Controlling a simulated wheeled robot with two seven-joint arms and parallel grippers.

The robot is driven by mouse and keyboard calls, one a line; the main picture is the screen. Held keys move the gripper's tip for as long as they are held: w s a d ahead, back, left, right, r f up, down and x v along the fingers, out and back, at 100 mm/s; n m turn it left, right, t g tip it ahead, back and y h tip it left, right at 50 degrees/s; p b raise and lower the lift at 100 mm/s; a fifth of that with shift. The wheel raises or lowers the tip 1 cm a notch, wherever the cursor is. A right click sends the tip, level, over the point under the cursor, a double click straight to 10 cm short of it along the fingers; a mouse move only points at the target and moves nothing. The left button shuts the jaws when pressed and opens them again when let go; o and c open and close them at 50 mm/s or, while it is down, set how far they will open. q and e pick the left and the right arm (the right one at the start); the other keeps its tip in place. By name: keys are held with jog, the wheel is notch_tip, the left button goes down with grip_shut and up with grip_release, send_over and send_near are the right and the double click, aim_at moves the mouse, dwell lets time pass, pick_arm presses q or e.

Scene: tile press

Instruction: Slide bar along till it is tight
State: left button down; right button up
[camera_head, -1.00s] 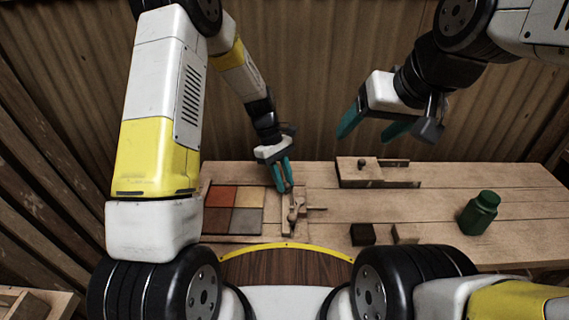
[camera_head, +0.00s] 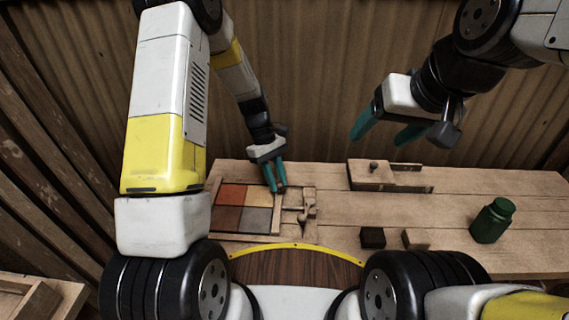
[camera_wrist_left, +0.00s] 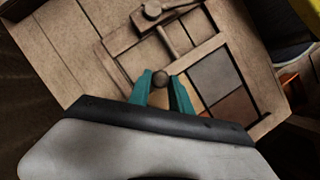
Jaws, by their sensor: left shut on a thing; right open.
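The tile frame (camera_head: 213,233) lies on the bench and holds orange, tan, brown and grey tiles (camera_head: 230,196). The wooden bar (camera_head: 279,218) stands along the tiles' right side in the head view; it also shows in the left wrist view (camera_wrist_left: 208,50). Any remaining gap is too small to tell. My left gripper (camera_head: 276,189) is shut on the bar's round knob (camera_wrist_left: 160,79), at the bar's far end. My right gripper (camera_head: 379,138) is open and empty, above the bench.
A wooden block with a peg (camera_head: 371,174) stands at the back of the bench. A dark block (camera_head: 373,238) and a light block (camera_head: 415,239) lie near the front edge. A green bottle (camera_head: 492,221) stands at the right. The bench middle is clear.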

pick_arm(q)
jog(key=c, duration=1.2)
grip_release()
jog(key=v, duration=0.8)
